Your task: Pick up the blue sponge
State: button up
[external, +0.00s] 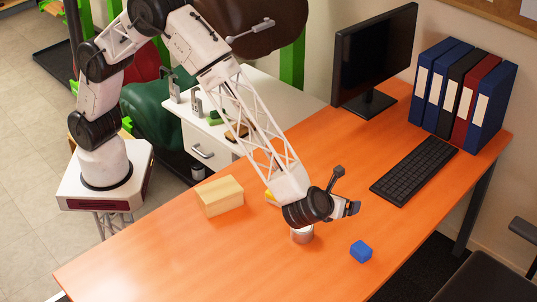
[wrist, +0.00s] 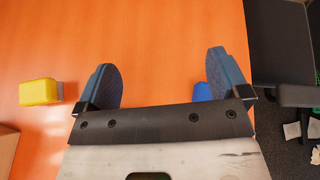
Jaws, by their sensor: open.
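The blue sponge (external: 361,251) is a small block lying on the orange table near its front edge, right of and below my gripper (external: 350,208) in the external view. In the wrist view, part of the blue sponge (wrist: 203,92) shows just inside the right finger, and the gripper's palm edge hides the rest. My gripper (wrist: 164,75) is open and empty, its two dark blue fingers wide apart. It is above the table and apart from the sponge.
A wooden box (external: 220,196) and a partly hidden yellow object (external: 272,198) are to the left. A keyboard (external: 414,168), monitor (external: 372,62) and binders (external: 463,95) are at the back right. The table around the sponge is clear.

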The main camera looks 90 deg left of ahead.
aim_at(367, 252)
jog(key=d+f+m+t, duration=0.1)
jog(key=d+f, duration=0.2)
jog(key=w+d+f+m, duration=0.1)
jog(key=d+f+m, duration=0.1)
jog(key=d+f, duration=0.1)
jog(key=d+f+m+t, duration=0.1)
jog(key=d+f, duration=0.2)
jog(key=d, duration=0.1)
jog(key=shift+w+d+t+h, duration=0.25)
jog(key=shift+w+t+h, duration=0.05)
jog(key=shift+w+h, duration=0.1)
jog(key=shift+x, duration=1.35)
jog(key=shift+x, duration=2.6)
jog(key=shift+f, duration=0.1)
jog(key=shift+c, duration=0.4)
jog(key=c, duration=0.9)
